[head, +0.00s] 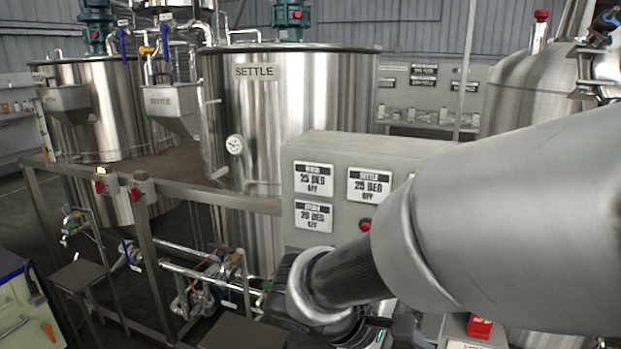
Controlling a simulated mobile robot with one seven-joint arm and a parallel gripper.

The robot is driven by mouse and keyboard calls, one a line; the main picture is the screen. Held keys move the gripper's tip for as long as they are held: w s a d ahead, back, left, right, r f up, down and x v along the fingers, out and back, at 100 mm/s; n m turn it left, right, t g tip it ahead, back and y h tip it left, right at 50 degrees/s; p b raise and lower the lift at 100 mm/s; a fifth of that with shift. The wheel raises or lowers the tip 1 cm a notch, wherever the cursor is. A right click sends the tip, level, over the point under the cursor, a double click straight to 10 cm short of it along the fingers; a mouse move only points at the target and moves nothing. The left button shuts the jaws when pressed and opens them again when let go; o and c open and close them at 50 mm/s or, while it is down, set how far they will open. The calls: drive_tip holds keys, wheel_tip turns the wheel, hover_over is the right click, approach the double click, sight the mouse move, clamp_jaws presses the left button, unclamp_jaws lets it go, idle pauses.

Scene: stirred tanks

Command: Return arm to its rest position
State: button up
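My arm reaches in from the right edge, large and close to the camera, and runs down to a dark joint at the bottom middle. It covers the right part of the grey control box (328,150). The arm's far end drops out at the bottom edge, and I cannot make out my gripper's fingers or anything held in them.
A steel tank labelled SETTLE (285,110) stands behind the control box, with another tank (100,125) at left. A metal frame rail (215,195) and piping (205,265) lie in front. A red switch (480,326) sits at the bottom right.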

drive_tip(key=s+r+m+y, duration=0.2)
drive_tip(key=s+m+y, duration=0.3)
drive_tip(key=m, duration=0.1)
wheel_tip(320, 180, up, 23)
drive_tip(key=a+m+t+y+p, duration=0.2)
drive_tip(key=m+t+y+p, duration=0.1)
drive_tip(key=p, duration=1.4)
drive_tip(key=shift+m+y, duration=0.3)
drive_tip(key=shift+f, duration=0.15)
